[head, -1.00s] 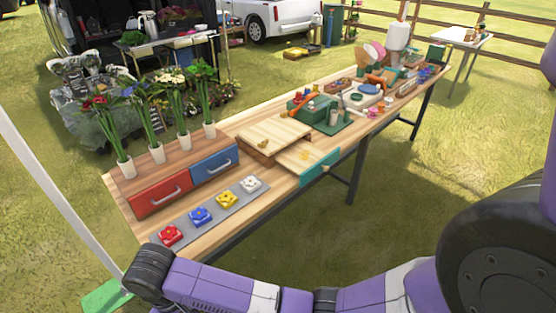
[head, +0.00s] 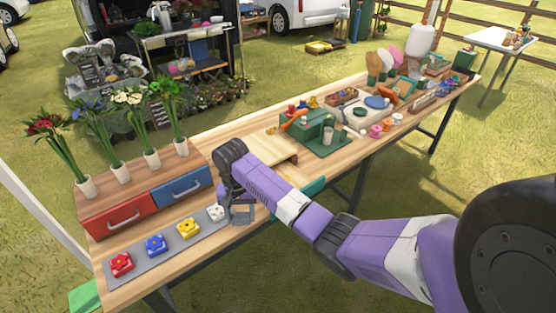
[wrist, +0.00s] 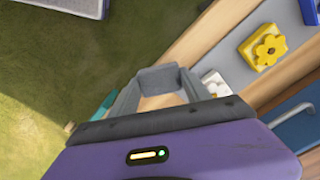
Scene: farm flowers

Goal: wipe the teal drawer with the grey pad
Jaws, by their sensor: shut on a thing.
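My gripper (head: 238,205) hangs near the table's front edge, beside the white flower tile, in the head view. In the wrist view its two grey fingers (wrist: 158,88) are shut on a grey pad (wrist: 158,77). The teal drawer (head: 312,185) sticks out from the front of a light wooden box (head: 276,150). My arm crosses in front of it and hides most of the drawer and its inside. A sliver of teal (wrist: 104,106) shows left of the fingers in the wrist view.
A grey strip with red, blue, yellow and white flower tiles (head: 188,229) lies left of my gripper. Behind it stands a chest with a red drawer (head: 118,214), a blue drawer (head: 182,187) and flower vases on top. A green caddy (head: 316,125) stands beyond the wooden box.

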